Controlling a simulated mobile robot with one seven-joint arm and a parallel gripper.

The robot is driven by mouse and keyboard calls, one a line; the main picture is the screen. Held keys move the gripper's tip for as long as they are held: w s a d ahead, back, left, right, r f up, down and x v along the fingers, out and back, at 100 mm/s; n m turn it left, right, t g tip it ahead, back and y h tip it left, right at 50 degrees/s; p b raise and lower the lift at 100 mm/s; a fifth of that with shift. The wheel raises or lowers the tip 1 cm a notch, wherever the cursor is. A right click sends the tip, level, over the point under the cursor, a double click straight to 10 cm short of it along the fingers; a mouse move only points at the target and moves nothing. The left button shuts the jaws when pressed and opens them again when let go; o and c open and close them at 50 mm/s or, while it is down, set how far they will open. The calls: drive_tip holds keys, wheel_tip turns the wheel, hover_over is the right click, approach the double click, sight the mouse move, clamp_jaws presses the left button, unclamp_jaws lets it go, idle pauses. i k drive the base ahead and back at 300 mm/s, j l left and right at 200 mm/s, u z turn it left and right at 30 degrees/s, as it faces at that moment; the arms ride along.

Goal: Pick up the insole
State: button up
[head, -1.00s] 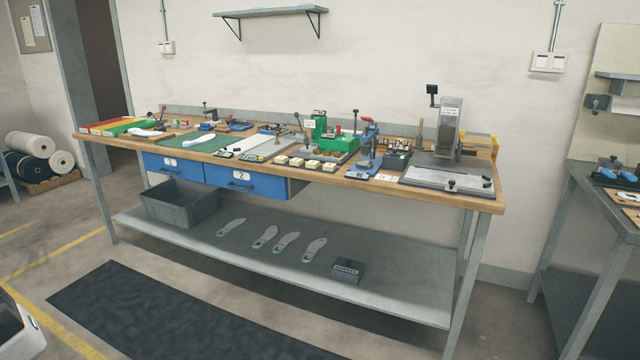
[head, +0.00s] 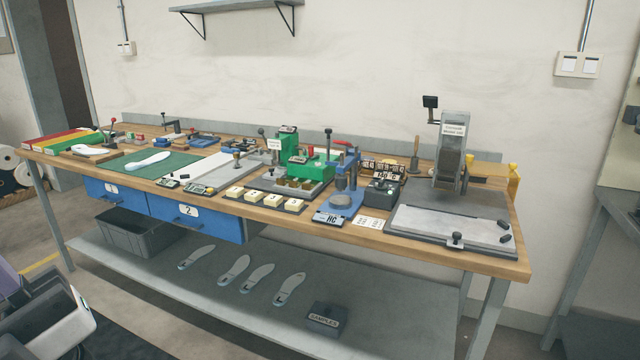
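A white insole (head: 149,161) lies on the green mat (head: 128,173) on the left part of the workbench. Another white insole or shoe-shaped piece (head: 90,150) lies at the bench's left end, by the coloured strips. Several grey insoles, one of them here (head: 233,270), lie in a row on the lower shelf. My gripper is not in view, so whether it is open or shut cannot be seen. Which insole the task means cannot be told from this view.
The workbench (head: 480,262) carries a green machine (head: 318,166), a blue press (head: 343,200) and a grey machine (head: 451,150). Blue drawers (head: 195,217) hang below. The lower shelf holds a grey crate (head: 133,234) and a samples box (head: 325,318). A dark mat covers the floor in front.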

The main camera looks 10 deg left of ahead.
sight(156, 158)
drive_tip(key=i+u, duration=0.35)
drive_tip(key=i+j+u, duration=0.1)
drive_tip(key=i+u, duration=0.2)
drive_tip(key=i+l+u, duration=0.1)
drive_tip(key=i+u, duration=0.25)
drive_tip(key=i+j+u, duration=0.15)
drive_tip(key=i+u, duration=0.6)
drive_tip(key=i, duration=0.15)
drive_tip(key=i+j+z, duration=0.15)
drive_tip(key=i+z, duration=0.25)
drive_tip(key=i+j+z, duration=0.35)
drive_tip(key=i, duration=0.25)
drive_tip(key=i+j+z, duration=0.15)
drive_tip(key=i, duration=0.25)
drive_tip(key=i+j+z, duration=0.2)
drive_tip(key=i, duration=0.2)
drive_tip(key=l, duration=0.1)
